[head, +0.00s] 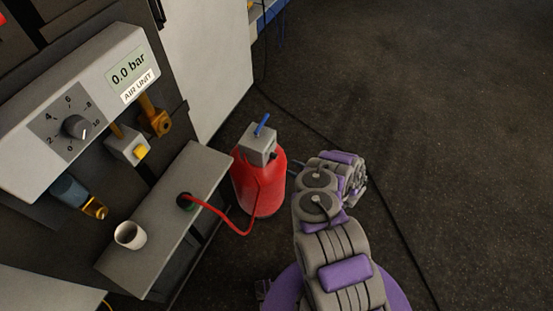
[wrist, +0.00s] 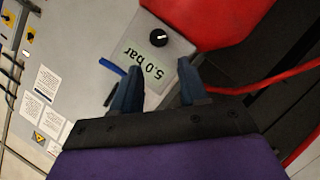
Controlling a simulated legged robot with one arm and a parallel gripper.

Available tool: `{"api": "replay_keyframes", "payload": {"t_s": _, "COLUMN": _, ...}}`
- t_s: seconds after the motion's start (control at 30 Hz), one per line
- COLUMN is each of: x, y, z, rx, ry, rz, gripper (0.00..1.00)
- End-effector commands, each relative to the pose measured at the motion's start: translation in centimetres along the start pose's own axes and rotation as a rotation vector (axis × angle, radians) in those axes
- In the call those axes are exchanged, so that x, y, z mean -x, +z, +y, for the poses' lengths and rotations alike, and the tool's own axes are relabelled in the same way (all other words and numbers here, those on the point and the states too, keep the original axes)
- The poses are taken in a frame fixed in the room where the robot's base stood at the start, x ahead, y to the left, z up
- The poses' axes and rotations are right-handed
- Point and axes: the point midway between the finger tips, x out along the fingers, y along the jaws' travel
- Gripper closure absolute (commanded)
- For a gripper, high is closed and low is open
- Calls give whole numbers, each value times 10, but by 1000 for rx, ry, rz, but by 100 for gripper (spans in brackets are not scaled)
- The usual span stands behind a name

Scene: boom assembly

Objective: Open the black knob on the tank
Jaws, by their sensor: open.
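The red tank (head: 262,188) stands on the floor beside the bench, with a grey box (head: 257,144) on top that bears a blue lever (head: 263,124). In the wrist view the black knob (wrist: 158,38) sits on the grey box, beside a display (wrist: 149,70) that reads 5.0 bar, upside down. The blue lever (wrist: 112,67) is left of the display. My gripper (wrist: 160,67) is open, its two dark blue fingers pointing at the box with the display between them. The knob lies beyond the fingertips, with no visible contact.
A bench (head: 160,225) holds a white cup (head: 130,236). A red hose (head: 225,220) runs from the bench towards the tank. The floor at the right is clear except for a cable.

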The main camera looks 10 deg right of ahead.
Motion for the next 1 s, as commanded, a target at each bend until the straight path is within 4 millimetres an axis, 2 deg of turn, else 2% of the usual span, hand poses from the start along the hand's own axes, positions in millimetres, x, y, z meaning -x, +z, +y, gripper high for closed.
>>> {"api": "replay_keyframes", "payload": {"t_s": 0.1, "x": -25, "y": 2, "z": -2, "rx": 2, "ry": -2, "rz": 2, "gripper": 57}}
{"api": "replay_keyframes", "payload": {"t_s": 0.5, "x": -98, "y": 1, "z": -2, "rx": 2, "ry": -2, "rz": 0, "gripper": 57}}
{"api": "replay_keyframes", "payload": {"t_s": 0.7, "x": -115, "y": 1, "z": -1, "rx": -1, "ry": 0, "rz": 0, "gripper": 57}}
{"api": "replay_keyframes", "payload": {"t_s": 1.0, "x": -118, "y": 1, "z": 0, "rx": -3, "ry": 0, "rz": -2, "gripper": 57}}
